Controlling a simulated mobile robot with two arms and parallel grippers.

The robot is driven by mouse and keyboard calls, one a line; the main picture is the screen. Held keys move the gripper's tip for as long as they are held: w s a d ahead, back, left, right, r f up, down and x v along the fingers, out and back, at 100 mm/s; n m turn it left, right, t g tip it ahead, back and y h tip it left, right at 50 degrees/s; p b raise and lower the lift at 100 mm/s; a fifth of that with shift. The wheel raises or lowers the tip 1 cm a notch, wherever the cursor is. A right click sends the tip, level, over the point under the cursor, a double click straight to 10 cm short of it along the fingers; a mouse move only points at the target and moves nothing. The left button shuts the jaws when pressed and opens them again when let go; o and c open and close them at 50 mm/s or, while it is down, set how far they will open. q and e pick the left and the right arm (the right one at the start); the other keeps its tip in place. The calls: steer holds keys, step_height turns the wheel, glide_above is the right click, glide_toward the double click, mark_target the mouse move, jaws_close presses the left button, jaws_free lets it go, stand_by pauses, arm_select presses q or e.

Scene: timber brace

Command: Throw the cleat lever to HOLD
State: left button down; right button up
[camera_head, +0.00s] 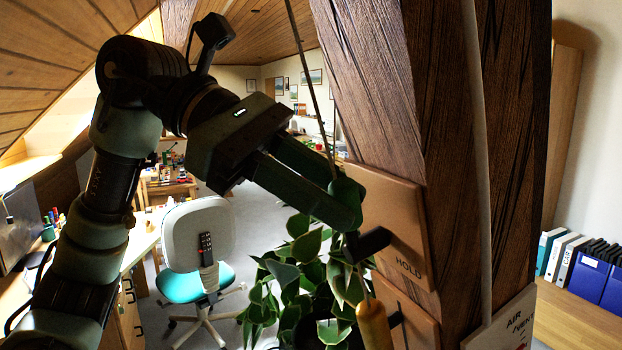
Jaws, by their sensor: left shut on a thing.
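My left gripper (346,205) comes in from the left and is shut on the cord (319,98), which hangs from above and runs down between the fingertips. A wooden toggle (374,325) hangs lower on the cord's line. A black cleat lever (368,243) sticks out just below and right of the fingertips, in front of a tan plate marked HOLD (408,268). I cannot tell whether the gripper touches the lever. The lever's base is partly hidden. My right gripper is not in view.
A big dark timber post (390,80) fills the right middle. A second tan plate (408,312) is under the HOLD plate. A white chair (197,235) stands behind.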

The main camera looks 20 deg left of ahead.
arm_select(q)
steer(key=shift+s+d+r+t+y, duration=0.1)
steer(key=shift+s+d+t+y, duration=0.35)
steer(key=shift+t+y, duration=0.25)
steer(key=d+t+y, duration=0.1)
steer(key=s+f+t+y, duration=0.1)
steer(key=shift+s+d+m+t+y+p, duration=0.15)
steer(key=shift+d+m+t+y+p, duration=0.15)
steer(key=shift+d+m+p, duration=0.1)
steer(key=c, duration=1.5)
jaws_free()
steer(key=shift+c, duration=0.2)
steer(key=shift+o, duration=0.4)
